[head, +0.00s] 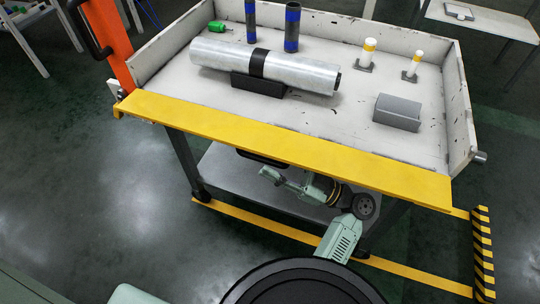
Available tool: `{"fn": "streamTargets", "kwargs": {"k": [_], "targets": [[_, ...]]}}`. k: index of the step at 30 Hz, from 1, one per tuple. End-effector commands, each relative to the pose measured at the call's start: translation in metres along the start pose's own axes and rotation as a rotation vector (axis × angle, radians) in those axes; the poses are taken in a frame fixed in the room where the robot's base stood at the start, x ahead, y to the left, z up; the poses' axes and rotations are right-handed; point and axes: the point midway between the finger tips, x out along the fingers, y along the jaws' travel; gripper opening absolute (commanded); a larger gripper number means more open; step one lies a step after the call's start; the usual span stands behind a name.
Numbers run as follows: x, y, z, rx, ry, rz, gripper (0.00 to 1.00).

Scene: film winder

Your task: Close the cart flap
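The cart flap (280,148) is the long yellow panel along the near side of the white cart (210,85). It lies folded outward, roughly level, leaving the near side of the tray open while the other sides have raised walls. My pale green arm reaches low under the flap, in front of the lower shelf. Its outer end is below the flap's near edge, left of the flap's right half. A dark part there, which may be my gripper (262,158), is mostly covered by the flap. I cannot see its fingers or any contact.
An orange post (108,40) stands at the left corner.

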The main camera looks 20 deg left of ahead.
Motion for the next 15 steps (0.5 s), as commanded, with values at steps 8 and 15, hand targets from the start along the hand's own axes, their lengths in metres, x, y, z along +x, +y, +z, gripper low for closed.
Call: {"fn": "streamTargets", "kwargs": {"k": [8,15], "targets": [[0.0163,0.0,0.0,0.0,0.0,0.0,0.33],[0.0161,0.0001,0.0002,-0.001,0.0,0.0,0.3]]}}
